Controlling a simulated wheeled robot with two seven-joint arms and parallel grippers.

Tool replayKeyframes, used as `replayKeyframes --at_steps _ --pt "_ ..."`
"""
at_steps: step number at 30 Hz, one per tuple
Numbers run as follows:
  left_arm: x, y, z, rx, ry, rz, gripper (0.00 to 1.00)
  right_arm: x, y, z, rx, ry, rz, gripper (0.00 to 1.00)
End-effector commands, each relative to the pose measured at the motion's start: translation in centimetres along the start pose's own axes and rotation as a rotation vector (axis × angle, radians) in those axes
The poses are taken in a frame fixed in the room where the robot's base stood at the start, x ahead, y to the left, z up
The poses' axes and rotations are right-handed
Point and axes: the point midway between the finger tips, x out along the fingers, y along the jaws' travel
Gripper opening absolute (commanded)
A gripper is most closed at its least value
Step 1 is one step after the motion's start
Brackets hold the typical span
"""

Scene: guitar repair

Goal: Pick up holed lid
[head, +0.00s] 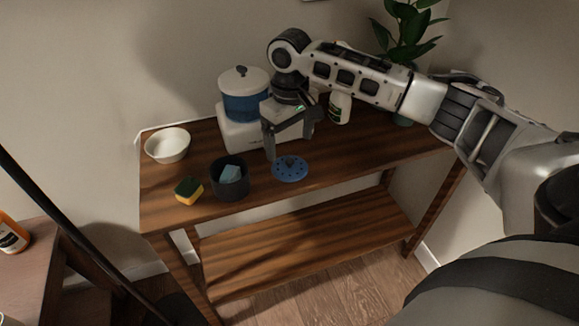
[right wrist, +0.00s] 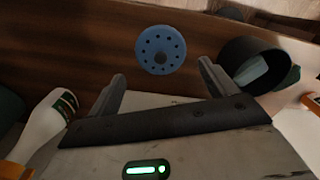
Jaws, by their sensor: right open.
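The holed lid (head: 290,171) is a blue disc with small holes around its rim and a dark knob in the middle. It lies on the wooden table (head: 330,178). It also shows in the right wrist view (right wrist: 161,50), beyond and between the fingertips. My right gripper (head: 290,148) is open and empty, above the lid and apart from it, with its fingers pointing down. Its two fingers also show in the right wrist view (right wrist: 162,74). My left gripper is in neither view.
A dark cup (head: 229,186) holding a light blue item stands just left of the lid. A sponge (head: 189,190) and a white bowl (head: 167,145) are farther left. A blue and white container (head: 244,95) stands behind. A white bottle (head: 340,108) is at the back right. Table right of the lid is clear.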

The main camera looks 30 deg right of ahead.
Motion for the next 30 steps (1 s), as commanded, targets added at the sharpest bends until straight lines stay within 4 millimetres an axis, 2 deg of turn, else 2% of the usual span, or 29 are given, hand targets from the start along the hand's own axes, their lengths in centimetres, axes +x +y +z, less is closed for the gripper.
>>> replayKeyframes --at_steps 5,13,22,23,30 --pt "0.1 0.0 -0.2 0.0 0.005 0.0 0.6 1.2 0.0 0.0 -0.001 -0.001 0.0 0.85" --pt "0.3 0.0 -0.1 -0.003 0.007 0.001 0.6 5.0 -0.1 0.1 -0.001 0.0 0.001 0.85" --pt "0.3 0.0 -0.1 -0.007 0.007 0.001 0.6 5.7 -0.1 0.1 -0.002 0.002 0.001 0.85" --pt "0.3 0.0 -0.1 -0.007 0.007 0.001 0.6 5.7 -0.1 0.1 -0.002 0.002 0.001 0.82" --pt "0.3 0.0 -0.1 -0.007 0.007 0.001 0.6 5.8 -0.1 0.2 -0.002 0.0 0.001 0.15"
